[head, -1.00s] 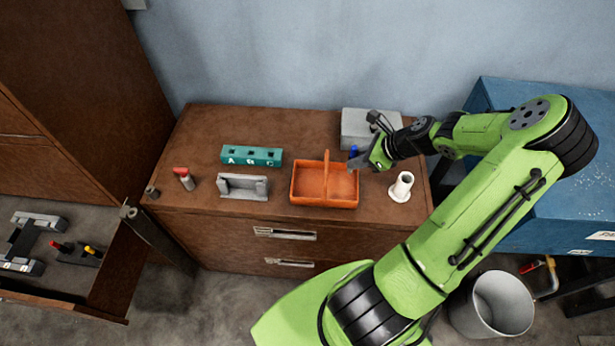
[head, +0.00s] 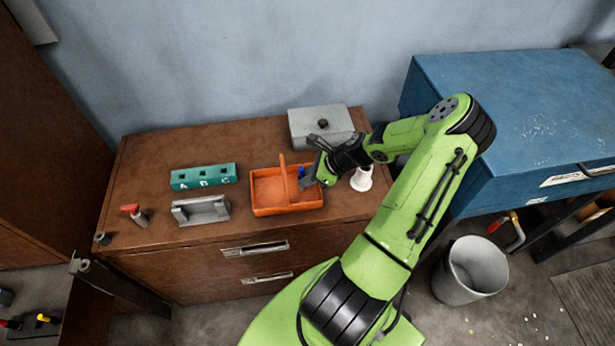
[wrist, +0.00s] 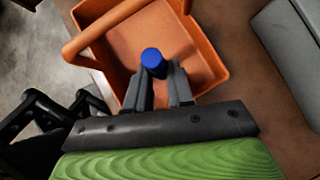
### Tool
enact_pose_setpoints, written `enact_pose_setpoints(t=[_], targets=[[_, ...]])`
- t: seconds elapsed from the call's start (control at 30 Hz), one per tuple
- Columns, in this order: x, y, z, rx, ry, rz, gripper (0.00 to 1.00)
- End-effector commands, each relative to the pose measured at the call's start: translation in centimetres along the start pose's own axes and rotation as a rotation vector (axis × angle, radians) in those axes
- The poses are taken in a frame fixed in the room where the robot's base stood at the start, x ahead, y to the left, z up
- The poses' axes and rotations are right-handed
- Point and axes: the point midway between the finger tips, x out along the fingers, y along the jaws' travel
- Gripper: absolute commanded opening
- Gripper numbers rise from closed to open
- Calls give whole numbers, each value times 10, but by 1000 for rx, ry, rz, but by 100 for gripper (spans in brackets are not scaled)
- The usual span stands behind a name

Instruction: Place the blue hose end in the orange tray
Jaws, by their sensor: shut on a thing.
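The blue hose end (wrist: 153,58) is a short blue cylinder between the fingertips of my gripper (wrist: 160,75) in the wrist view. My gripper is shut on it. In the head view the blue hose end (head: 301,172) shows at the right part of the orange tray (head: 287,209), beside its handle. My gripper (head: 306,180) reaches in from the right. In the wrist view the hose end is over the inside of the orange tray (wrist: 205,42); I cannot tell whether it touches the floor of the tray.
A white flanged tube (head: 362,180) stands right of the tray, close to my arm. A grey box (head: 320,125) is behind. A teal lettered block (head: 203,177), a grey holder (head: 201,211) and a red-topped item (head: 134,214) stand left on the brown cabinet (head: 150,170).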

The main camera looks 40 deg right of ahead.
Motion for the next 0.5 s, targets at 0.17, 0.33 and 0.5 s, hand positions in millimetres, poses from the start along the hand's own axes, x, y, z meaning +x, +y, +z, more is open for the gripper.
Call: enact_pose_setpoints(t=[0.17, 0.33, 0.5], targets=[[2, 0, -2, 0, 0, 0, 37], [2, 0, -2, 1, 0, 0, 47], [1, 0, -1, 1, 0, 0, 47]])
